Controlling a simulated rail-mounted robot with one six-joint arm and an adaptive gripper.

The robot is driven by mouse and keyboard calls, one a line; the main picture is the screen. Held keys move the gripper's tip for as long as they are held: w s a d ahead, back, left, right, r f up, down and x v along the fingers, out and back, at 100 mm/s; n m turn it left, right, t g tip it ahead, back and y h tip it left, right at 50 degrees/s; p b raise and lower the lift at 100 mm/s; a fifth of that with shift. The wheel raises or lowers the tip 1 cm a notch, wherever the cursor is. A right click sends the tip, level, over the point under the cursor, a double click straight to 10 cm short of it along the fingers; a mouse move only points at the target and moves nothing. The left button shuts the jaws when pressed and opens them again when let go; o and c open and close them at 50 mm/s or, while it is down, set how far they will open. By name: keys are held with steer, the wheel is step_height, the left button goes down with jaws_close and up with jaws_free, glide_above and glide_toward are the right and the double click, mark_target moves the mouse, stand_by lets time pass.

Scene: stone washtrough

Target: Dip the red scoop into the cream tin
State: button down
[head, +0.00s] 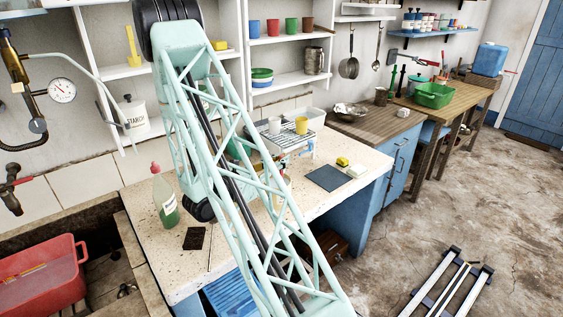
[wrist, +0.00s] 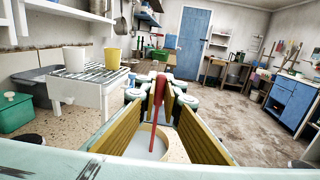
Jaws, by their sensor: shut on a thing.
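In the wrist view my gripper (wrist: 158,92) is shut on the red scoop (wrist: 158,88), whose red handle stands up between the fingertips. The scoop's lower end is hard to make out.
A wire rack (head: 287,138) with a white cup and a yellow cup (head: 301,125) stands left of my gripper in the wrist view. A grey mat (head: 325,178) and sponge (head: 342,161) lie right.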

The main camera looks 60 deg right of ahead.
steer(key=shift+r+p, duration=2.65)
steer(key=shift+r, duration=2.45)
